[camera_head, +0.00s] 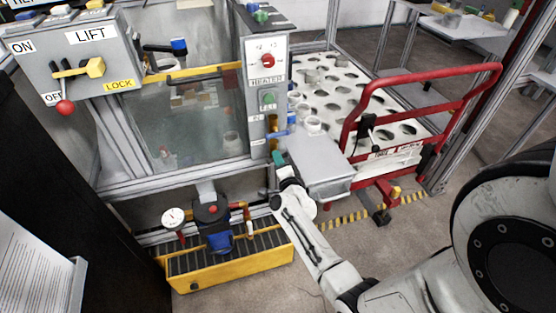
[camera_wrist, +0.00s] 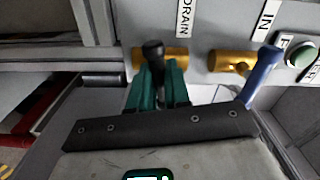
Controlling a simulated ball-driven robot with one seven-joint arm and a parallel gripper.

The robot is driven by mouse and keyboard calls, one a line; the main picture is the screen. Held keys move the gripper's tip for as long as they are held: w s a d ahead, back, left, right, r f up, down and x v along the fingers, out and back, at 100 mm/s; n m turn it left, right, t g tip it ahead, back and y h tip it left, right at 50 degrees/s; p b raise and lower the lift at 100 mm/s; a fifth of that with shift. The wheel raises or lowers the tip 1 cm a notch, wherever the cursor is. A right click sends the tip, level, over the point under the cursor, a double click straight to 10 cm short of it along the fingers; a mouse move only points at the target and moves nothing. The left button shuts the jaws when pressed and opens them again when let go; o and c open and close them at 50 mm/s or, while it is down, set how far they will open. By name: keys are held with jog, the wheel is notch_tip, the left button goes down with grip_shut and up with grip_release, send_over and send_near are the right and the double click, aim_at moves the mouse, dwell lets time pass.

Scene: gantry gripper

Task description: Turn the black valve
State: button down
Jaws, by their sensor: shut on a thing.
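The black valve (camera_wrist: 153,49) shows in the wrist view as a dark handle in front of a brass fitting (camera_wrist: 138,58), just left of the DRAIN label (camera_wrist: 184,18). My gripper (camera_wrist: 157,78) has its teal fingers on either side of the black handle, shut on it. The handle's rounded end stands out above the fingertips. In the head view my gripper (camera_head: 278,159) is at the lower part of the machine's right panel, and it hides the black valve there.
A blue-handled valve (camera_wrist: 262,74) is close on the right, by the IN label (camera_wrist: 269,18), and a green button (camera_wrist: 302,55) is beyond it. A grey box (camera_head: 318,160) and red-railed cart (camera_head: 408,100) stand right of my gripper. A yellow-sided tray (camera_head: 235,270) lies below.

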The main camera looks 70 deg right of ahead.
jog(key=shift+w+n, duration=0.1)
jog(key=shift+n, duration=0.2)
jog(key=n+p, duration=0.1)
jog(key=n, duration=0.3)
jog(key=shift+r+n, duration=0.1)
jog(key=shift+n, duration=0.3)
jog(key=n+p, duration=0.1)
jog(key=n, duration=0.3)
jog(key=shift+d+n+p, duration=0.1)
jog(key=shift+n+p, duration=0.2)
jog(key=c, duration=1)
grip_release()
jog(key=p+v, duration=0.3)
jog(key=v, duration=0.7)
jog(key=shift+s+a, duration=0.25)
jog(key=shift+s, duration=0.1)
